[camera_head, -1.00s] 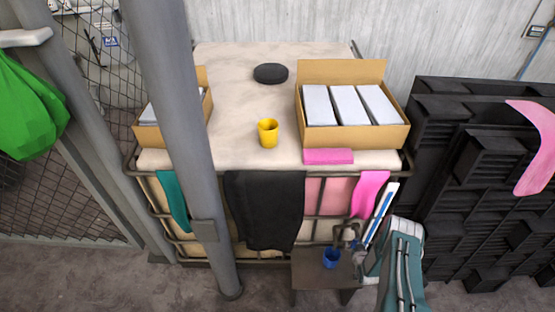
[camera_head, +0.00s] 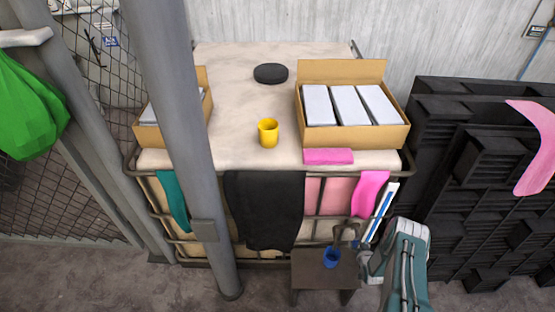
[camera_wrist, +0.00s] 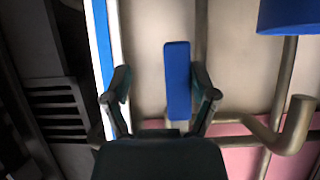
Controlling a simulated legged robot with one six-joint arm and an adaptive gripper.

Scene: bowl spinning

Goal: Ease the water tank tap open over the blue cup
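The water tank (camera_head: 225,95) is a pale block in a metal cage. Its dark tap (camera_head: 345,232) is low at the front right, and the tap's pipe (camera_wrist: 285,128) shows at right in the wrist view. The blue cup (camera_head: 331,257) stands on a small stool below the tap; part of it shows at the wrist view's top right (camera_wrist: 290,15). My gripper (camera_head: 360,247) is beside the tap. In the wrist view my gripper (camera_wrist: 160,80) is open, with the blue tap handle (camera_wrist: 178,80) between its fingers, nearer the right one. Contact cannot be told.
The brown stool (camera_head: 308,272) stands before the tank. A blue-and-white strip (camera_head: 383,215) rises beside my arm. Black stacked crates (camera_head: 470,190) stand at right, and a grey post (camera_head: 180,130) at left. Cloths (camera_head: 265,205) hang on the cage.

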